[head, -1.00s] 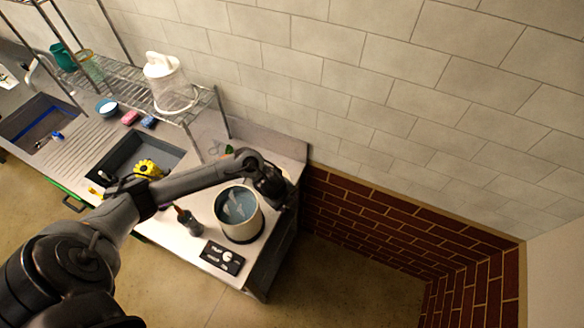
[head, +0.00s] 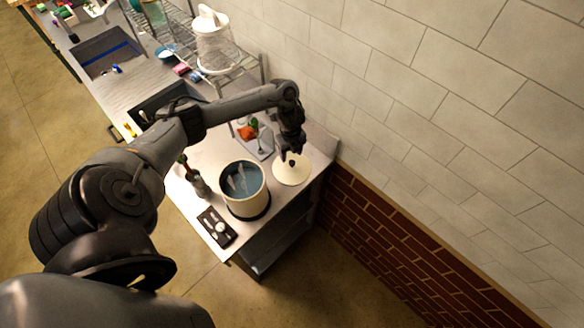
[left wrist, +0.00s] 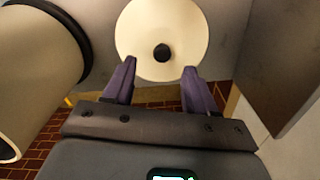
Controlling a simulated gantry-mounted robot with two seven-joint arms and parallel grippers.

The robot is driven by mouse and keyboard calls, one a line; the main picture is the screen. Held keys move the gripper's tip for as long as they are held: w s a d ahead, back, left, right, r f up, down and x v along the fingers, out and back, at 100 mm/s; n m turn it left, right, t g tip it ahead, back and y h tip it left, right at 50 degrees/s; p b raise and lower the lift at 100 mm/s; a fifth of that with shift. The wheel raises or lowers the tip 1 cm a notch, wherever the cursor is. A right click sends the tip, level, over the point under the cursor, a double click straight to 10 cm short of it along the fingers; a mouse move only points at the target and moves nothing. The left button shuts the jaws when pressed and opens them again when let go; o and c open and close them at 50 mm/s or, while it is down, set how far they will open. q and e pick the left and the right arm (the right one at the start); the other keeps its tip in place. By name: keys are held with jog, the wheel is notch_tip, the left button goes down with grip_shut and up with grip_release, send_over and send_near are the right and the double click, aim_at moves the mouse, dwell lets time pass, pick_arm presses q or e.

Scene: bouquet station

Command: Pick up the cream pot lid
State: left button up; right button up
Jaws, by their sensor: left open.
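The cream pot lid (head: 293,172) lies on the counter at its right end, beside the cream pot (head: 244,190). In the left wrist view the lid (left wrist: 140,38) is a cream disc with a dark round knob (left wrist: 162,53) at its middle. My left gripper (head: 291,152) is above the lid, near its knob. In the left wrist view the left gripper (left wrist: 158,78) has its two fingers apart, with nothing between them and the knob just beyond their tips. My right gripper is not in view.
The open pot holds bluish water and stands on a dark base next to a control panel (head: 217,227). A small vase (head: 200,185) and an orange flower (head: 247,131) are nearby. A wire rack with a white pitcher (head: 212,40) stands behind, against the tiled wall.

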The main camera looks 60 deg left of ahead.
aim_at(292, 162)
pick_arm(q)
jog(key=shift+w+f, duration=0.15)
jog(key=shift+f, duration=2.45)
jog(key=shift+c, duration=0.2)
grip_shut()
